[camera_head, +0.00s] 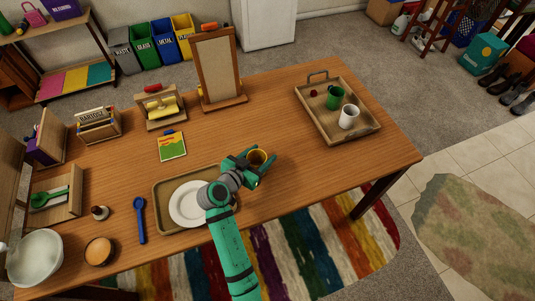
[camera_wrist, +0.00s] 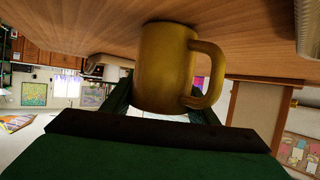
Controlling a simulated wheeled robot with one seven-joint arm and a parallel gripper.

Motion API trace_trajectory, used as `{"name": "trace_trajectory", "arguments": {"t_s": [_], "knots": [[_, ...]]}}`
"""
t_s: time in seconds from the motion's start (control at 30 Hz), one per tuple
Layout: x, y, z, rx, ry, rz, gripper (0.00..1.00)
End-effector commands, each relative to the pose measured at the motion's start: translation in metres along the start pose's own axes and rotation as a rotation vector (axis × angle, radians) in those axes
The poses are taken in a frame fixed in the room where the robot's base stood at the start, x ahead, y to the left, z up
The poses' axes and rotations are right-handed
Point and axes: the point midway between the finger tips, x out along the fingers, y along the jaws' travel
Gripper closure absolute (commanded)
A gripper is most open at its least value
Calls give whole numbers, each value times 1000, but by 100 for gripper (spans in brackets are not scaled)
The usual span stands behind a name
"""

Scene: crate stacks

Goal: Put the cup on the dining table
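A mustard-yellow cup (camera_head: 257,158) is at the wooden table, just right of the tray with the plate. My gripper (camera_head: 256,164) has its green fingers on either side of this cup. In the wrist view, which is upside down, the cup (camera_wrist: 163,68) fills the middle with its handle to the right. Its base is at or very close to the tabletop; I cannot tell if it touches. The fingers are partly hidden by the cup, and whether they press on it is unclear. The dining table (camera_head: 300,168) is the brown wooden table under my arm.
A tray (camera_head: 368,131) at the right holds a green cup (camera_head: 335,97) and a white cup (camera_head: 349,117). Left of my gripper, a tray (camera_head: 163,193) holds a white plate (camera_head: 188,204). A framed stand (camera_head: 217,70) is behind. The tabletop right of my gripper is clear.

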Motion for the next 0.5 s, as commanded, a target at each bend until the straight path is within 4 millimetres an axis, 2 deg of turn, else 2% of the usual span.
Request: {"name": "trace_trajectory", "arguments": {"t_s": [0.03, 0.07, 0.1, 0.4, 0.5], "knots": [[0, 0, 0, 0, 0, 0, 37], [0, 1, 0, 0, 0, 1, 30], [1, 1, 0, 1, 0, 2, 28], [4, 8, -3, 6, 0, 14, 28], [-1, 8, -4, 6, 0, 14, 28]]}}
